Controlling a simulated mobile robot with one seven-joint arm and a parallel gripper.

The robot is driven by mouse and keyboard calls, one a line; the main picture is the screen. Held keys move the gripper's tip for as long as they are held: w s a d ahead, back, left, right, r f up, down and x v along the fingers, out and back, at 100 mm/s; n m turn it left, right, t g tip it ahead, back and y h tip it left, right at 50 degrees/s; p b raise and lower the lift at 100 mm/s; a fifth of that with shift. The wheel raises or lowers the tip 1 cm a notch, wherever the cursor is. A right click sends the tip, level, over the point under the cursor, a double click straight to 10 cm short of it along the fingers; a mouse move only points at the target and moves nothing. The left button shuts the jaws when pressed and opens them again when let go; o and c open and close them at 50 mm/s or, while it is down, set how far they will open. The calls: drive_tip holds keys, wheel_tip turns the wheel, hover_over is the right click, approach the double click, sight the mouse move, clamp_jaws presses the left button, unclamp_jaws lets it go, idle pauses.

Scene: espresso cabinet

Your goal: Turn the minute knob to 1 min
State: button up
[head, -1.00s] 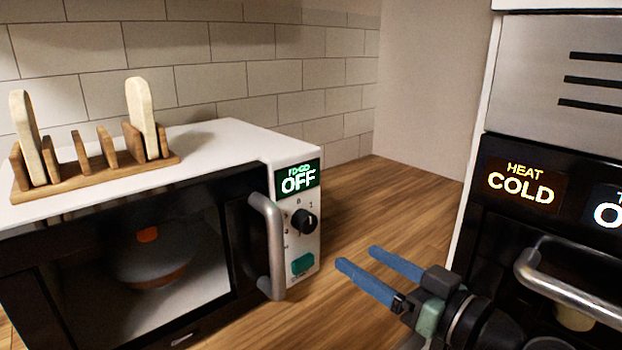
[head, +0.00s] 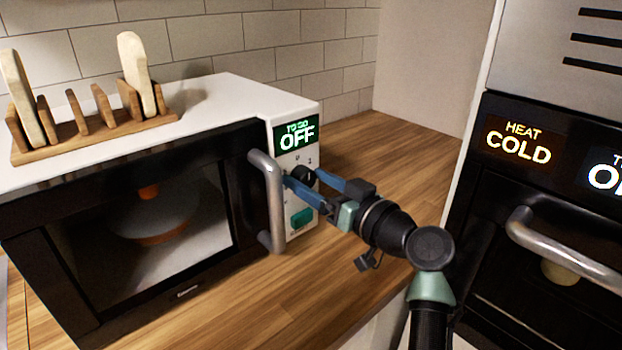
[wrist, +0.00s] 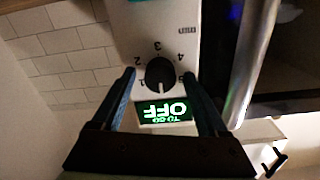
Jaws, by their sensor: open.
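The minute knob (head: 303,174) is a round black dial on the white panel of the microwave (head: 238,95). In the wrist view, the knob (wrist: 160,73) appears upside down with numbers around it, 1 at the left. The green display (head: 298,134) beside it reads OFF. My gripper (head: 306,179) is at the panel with its blue fingers apart, one on each side of the knob. In the wrist view, my gripper (wrist: 158,76) is open around the knob; I cannot tell whether the fingers touch it. The fingers partly hide the knob in the head view.
The microwave's metal door handle (head: 268,200) stands out just left of the fingers. A teal button (head: 302,218) is below the knob. A wooden rack (head: 95,128) with bread slices is on top. An oven (head: 540,200) with a COLD display stands at the right.

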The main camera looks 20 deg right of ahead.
clamp_jaws()
idle(0.5)
drive_tip(key=shift+m, duration=0.3)
drive_tip(key=m+p, duration=0.1)
drive_tip(key=m, duration=0.1)
drive_tip(key=shift+w+m, duration=0.1)
drive_tip(key=shift+m, duration=0.2)
drive_tip(key=m+p, duration=0.1)
drive_tip(key=m, duration=0.2)
drive_tip(key=shift+m+p, duration=0.35)
drive_tip(key=shift+m, duration=0.05)
drive_tip(key=m+p, duration=0.2)
drive_tip(key=m, duration=0.2)
drive_tip(key=shift+f+m, duration=0.1)
drive_tip(key=shift+m, duration=0.2)
drive_tip(key=shift+m+p, duration=0.3)
